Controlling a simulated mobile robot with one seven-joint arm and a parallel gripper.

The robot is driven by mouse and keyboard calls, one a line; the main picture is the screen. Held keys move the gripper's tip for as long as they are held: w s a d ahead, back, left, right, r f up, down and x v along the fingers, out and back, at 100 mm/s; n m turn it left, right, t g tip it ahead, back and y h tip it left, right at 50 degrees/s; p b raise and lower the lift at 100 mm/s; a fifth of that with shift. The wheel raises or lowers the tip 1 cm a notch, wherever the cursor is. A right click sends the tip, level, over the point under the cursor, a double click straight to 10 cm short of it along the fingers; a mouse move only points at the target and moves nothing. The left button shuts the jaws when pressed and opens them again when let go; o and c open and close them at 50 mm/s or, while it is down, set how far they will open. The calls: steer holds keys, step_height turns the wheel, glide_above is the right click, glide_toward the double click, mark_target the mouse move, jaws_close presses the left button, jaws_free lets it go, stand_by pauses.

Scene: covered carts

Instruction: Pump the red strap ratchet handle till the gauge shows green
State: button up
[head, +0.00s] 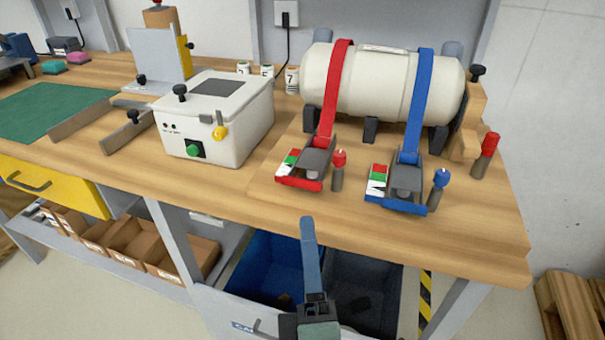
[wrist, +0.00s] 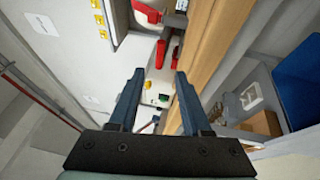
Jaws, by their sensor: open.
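The red strap (head: 333,95) runs over a white tank (head: 380,85) down to the red ratchet (head: 305,183) on the bench. Its handle has a red knob (head: 339,158) standing up at its right. A small gauge (head: 289,166) with red, green and white bands sits on its left side; the reading is too small to tell. My gripper (head: 307,222) is in front of the bench edge, apart from the ratchet. In the wrist view my gripper (wrist: 159,73) is open, with nothing between the fingers.
A blue strap (head: 418,95) with a blue ratchet (head: 398,191) sits right of the red one. A white box (head: 216,120) with a green button stands left. A red-topped post (head: 486,155) stands far right. Blue (head: 265,265) and dark bins are below the bench.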

mark_target(303, 188)
steer(key=w, duration=0.3)
steer(key=w+r+p, duration=0.1)
steer(key=w, duration=0.3)
steer(key=w+a, duration=0.1)
steer(key=w, duration=0.2)
steer(key=shift+w+r, duration=0.2)
steer(key=shift+r, duration=0.15)
jaws_close()
stand_by(1.0)
